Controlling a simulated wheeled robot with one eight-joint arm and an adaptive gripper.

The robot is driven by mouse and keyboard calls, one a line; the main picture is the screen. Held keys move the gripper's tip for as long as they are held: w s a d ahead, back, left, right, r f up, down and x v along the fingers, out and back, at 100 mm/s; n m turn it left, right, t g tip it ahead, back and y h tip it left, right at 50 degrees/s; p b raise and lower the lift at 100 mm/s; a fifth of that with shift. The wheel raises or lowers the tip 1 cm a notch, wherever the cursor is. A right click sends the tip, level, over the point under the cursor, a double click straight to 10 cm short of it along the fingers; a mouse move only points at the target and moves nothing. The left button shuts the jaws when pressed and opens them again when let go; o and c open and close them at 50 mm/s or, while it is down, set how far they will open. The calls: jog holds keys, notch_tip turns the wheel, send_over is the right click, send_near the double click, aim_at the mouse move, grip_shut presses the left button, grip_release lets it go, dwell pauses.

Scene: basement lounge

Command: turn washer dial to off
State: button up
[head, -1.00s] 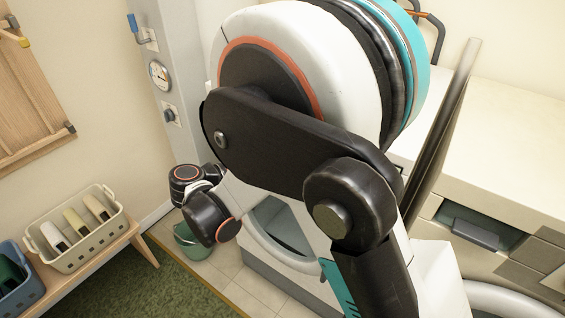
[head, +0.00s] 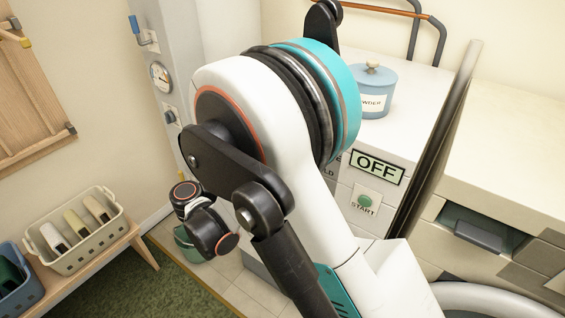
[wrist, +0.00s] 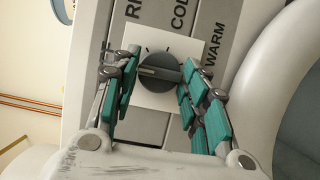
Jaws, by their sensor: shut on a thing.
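The washer (head: 402,141) stands behind my arm in the head view, with an OFF label (head: 377,167) and a green START button (head: 365,200) on its panel. The dial (wrist: 160,72) is a dark round knob on a white square plate in the wrist view, with a lighter bar across it lying nearly level in the picture. COLD and WARM labels and a partly hidden one surround it. My gripper (wrist: 158,82) has its teal-padded fingers on either side of the dial, shut on it. In the head view my arm hides the dial and gripper.
A blue powder jar (head: 373,92) stands on the washer top.

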dwell(0.3)
jog(key=o, duration=1.1)
jog(key=shift+c, duration=0.2)
jog(key=shift+a, duration=0.1)
jog(key=v, duration=1.2)
